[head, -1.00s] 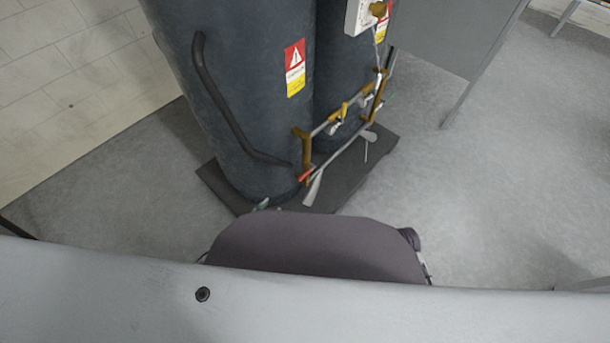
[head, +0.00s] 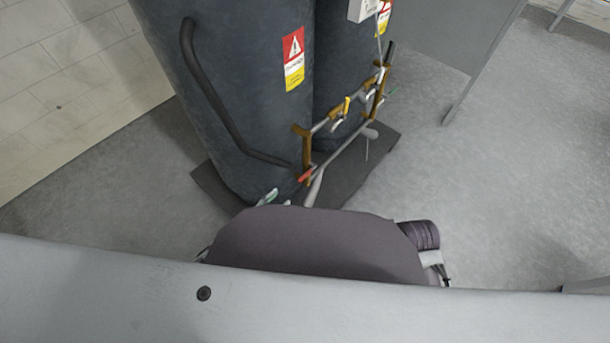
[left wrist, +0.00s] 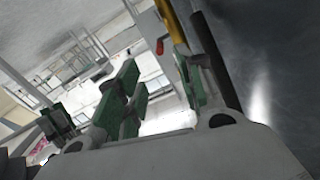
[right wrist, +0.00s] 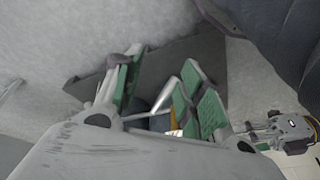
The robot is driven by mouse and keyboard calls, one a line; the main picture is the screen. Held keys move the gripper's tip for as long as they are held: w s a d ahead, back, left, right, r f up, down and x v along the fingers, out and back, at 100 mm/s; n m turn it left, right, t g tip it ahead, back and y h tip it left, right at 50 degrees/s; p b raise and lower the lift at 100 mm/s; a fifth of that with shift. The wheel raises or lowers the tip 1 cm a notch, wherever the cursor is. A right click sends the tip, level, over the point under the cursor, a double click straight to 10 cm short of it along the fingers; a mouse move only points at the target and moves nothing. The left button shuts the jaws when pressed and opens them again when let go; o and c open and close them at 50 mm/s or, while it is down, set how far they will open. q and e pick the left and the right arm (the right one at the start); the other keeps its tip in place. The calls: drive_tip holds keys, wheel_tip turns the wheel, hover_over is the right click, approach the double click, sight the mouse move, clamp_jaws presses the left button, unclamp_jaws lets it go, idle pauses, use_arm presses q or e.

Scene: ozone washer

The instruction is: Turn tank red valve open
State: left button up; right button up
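The red valve handle (head: 305,175) sits low on the brass pipework (head: 306,150) in front of the dark tanks (head: 245,100). A small red part also shows in the left wrist view (left wrist: 159,47), beside a yellow pipe. My left gripper (head: 268,196) shows at the foot of the left tank, left of the red handle and apart from it. In its wrist view, its green fingers (left wrist: 160,68) are spread with nothing gripped. My right gripper (right wrist: 160,68) has its green fingers apart; a grey lever (right wrist: 165,95) shows between them, its contact unclear. The right gripper is hidden in the head view.
The tanks stand on a dark base plate (head: 355,170). A black curved handle (head: 215,100) runs down the left tank. A grey cabinet panel (head: 430,35) stands at the back right. The floor (head: 510,160) to the right is clear.

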sight(305, 175)
use_arm(q)
drive_tip(key=b+x, duration=0.3)
drive_tip(key=x, duration=0.8)
drive_tip(key=shift+w+d, duration=0.2)
drive_tip(key=shift+w, duration=0.1)
drive_tip(key=shift+b+x, duration=0.3)
drive_tip(key=shift+x, duration=0.55)
use_arm(e)
drive_tip(key=f, duration=0.1)
drive_tip(key=a+f, duration=0.1)
drive_tip(key=a+f+t+y, duration=0.1)
drive_tip(key=shift+w, duration=0.35)
drive_tip(key=shift+s, duration=0.1)
use_arm(q)
clamp_jaws()
use_arm(e)
drive_tip(key=shift+w+d+r, duration=0.1)
drive_tip(key=shift+w, duration=0.15)
